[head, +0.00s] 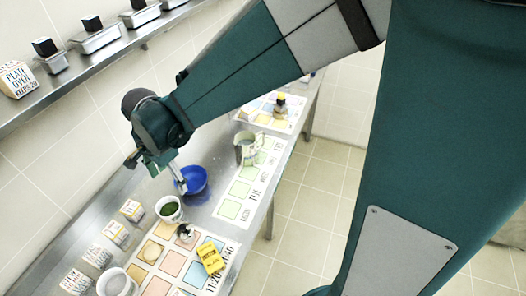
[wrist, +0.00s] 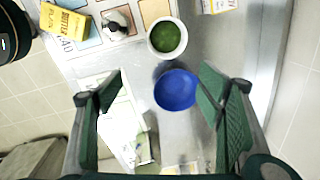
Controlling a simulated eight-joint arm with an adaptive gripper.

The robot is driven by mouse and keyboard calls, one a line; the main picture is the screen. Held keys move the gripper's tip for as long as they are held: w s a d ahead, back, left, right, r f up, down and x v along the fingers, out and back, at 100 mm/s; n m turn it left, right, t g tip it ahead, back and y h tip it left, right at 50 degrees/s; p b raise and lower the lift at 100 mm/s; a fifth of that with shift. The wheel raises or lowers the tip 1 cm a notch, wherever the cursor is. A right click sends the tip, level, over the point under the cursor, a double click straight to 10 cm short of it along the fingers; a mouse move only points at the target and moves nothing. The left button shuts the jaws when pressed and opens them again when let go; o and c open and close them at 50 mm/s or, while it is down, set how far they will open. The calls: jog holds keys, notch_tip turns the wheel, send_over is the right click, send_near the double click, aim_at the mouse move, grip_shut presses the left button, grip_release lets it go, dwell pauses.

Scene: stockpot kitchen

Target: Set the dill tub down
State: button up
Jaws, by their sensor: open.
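The dill tub, a white round tub (head: 169,209) filled with green, stands upright on the steel counter beside the printed mat's edge. In the wrist view the tub (wrist: 167,38) shows at the top, beyond my fingertips. My gripper (head: 177,182) is open and empty, above the counter near a blue bowl. In the wrist view my gripper (wrist: 158,84) has its fingers wide apart, with nothing between them but the view down to the bowl and counter. The tub is apart from both fingers.
The blue bowl (head: 195,180) is just behind the tub, with a jug (head: 245,148) farther back. A yellow box (head: 211,258) and a small dark-and-white item (head: 184,232) are on the mat (head: 140,275). Small label blocks (head: 116,234) line the wall side.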

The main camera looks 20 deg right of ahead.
jog(key=s+d+r+n+t, duration=0.2)
jog(key=s+d+r+n, duration=0.2)
jog(key=d, duration=0.5)
jog(key=s+d+r+n+t, duration=0.2)
jog(key=s+d+r+n, duration=0.2)
jog(key=d, duration=0.5)
jog(key=s+d+r+n+t, duration=0.2)
jog(key=s+d+r+n, duration=0.1)
jog(key=s+d, duration=0.4)
jog(key=shift+s+d+r+n, duration=0.15)
jog(key=shift+d+r+n, duration=0.25)
jog(key=shift+d+r, duration=0.7)
jog(key=shift+d+f, duration=0.15)
jog(key=shift+f, duration=0.15)
notch_tip(320, 180, down, 4)
jog(key=b, duration=0.4)
jog(key=shift+f, duration=0.2)
